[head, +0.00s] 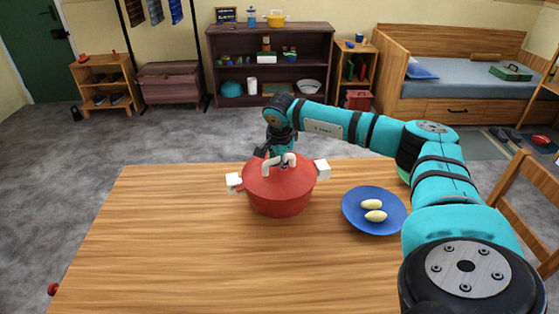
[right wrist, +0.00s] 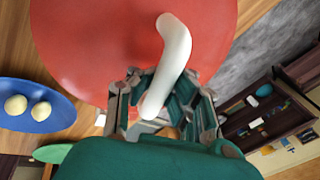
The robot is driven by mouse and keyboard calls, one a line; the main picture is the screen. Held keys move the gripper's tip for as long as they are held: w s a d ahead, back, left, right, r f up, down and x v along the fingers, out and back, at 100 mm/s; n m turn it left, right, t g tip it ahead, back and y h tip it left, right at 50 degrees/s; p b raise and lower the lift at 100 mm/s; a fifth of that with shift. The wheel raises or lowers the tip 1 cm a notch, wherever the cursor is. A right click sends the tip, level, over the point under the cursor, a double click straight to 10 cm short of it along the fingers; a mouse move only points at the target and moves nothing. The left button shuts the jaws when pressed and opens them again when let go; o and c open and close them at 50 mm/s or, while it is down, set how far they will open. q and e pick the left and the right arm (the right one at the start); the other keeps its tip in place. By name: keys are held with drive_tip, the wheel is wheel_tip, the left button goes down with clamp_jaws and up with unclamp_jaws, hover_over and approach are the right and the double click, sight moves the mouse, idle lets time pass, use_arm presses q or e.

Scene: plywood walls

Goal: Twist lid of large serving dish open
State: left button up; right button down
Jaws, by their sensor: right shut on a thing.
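The large serving dish (head: 279,200) is a red pot with white side handles, standing on the wooden table. Its red lid (head: 268,180) sits on top and also fills the upper part of the right wrist view (right wrist: 95,45). A white curved lid handle (right wrist: 174,50) rises from the lid. My right gripper (right wrist: 160,105) is at the far side of the lid and shut on the near end of this handle. In the head view the right gripper (head: 274,160) is partly hidden behind the handle. My left gripper is not in view.
A blue plate (head: 352,217) with two pale egg-shaped things (head: 372,204) lies right of the dish. A wooden chair (head: 520,190) stands at the table's right. The table's left and front (head: 150,250) are clear. Shelves and a bed stand far behind.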

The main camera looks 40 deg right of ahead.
drive_tip(key=shift+w+r+n, duration=0.15)
drive_tip(key=shift+r+n, duration=0.1)
drive_tip(key=shift+n, duration=0.15)
drive_tip(key=shift+n+y, duration=0.5)
drive_tip(key=shift+n, duration=0.7)
drive_tip(key=shift+t, duration=0.3)
drive_tip(key=shift+n, duration=0.7)
drive_tip(key=shift+n+y, duration=0.4)
drive_tip(key=shift+n, duration=0.3)
drive_tip(key=shift+n+y, duration=0.4)
drive_tip(key=shift+n, duration=1)
drive_tip(key=shift+a, duration=0.1)
